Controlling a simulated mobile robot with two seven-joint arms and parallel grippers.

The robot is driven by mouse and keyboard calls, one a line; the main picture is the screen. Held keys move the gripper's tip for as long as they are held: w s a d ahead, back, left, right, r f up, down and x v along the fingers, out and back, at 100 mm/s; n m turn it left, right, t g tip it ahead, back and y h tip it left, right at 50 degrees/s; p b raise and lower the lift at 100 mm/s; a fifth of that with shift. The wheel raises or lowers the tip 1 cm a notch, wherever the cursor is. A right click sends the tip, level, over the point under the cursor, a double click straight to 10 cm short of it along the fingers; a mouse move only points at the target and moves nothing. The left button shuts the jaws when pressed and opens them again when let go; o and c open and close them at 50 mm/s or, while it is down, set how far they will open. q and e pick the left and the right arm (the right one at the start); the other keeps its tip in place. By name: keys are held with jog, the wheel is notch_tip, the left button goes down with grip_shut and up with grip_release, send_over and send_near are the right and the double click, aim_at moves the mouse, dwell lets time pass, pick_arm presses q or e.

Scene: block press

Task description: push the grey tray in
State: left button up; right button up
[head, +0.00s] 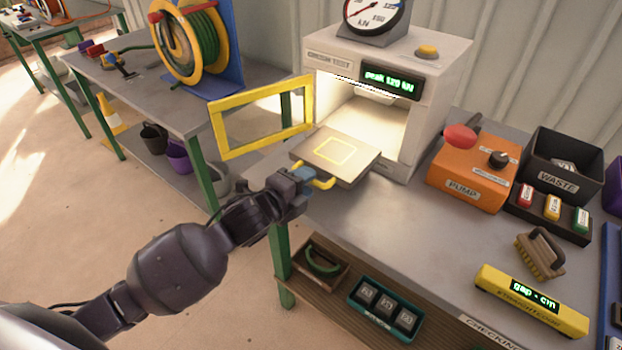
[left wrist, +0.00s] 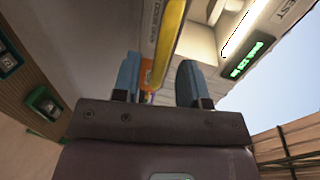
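The grey tray (head: 361,158) sticks out of the lit chamber of the white press (head: 432,110). It is flat, with a yellow square outline on top and nothing on it. Its yellow handle (head: 322,184) is at the near edge. My left gripper (head: 306,178) is at this handle, partly covering it. In the left wrist view, the blue fingers of my left gripper (left wrist: 158,76) stand apart, with a yellow bar (left wrist: 170,38) showing in line with the gap and no clear contact. My right gripper is not in view.
The yellow-framed door (head: 217,133) of the press stands open to the left of the tray. An orange pump box (head: 450,170) with a red knob is right of the press. The bench top in front of the pump is clear. A hose reel (head: 161,45) stands on the other bench.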

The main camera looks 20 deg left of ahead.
aim_at(330, 159)
pick_arm(q)
jog(key=shift+x, duration=1.25)
grip_shut()
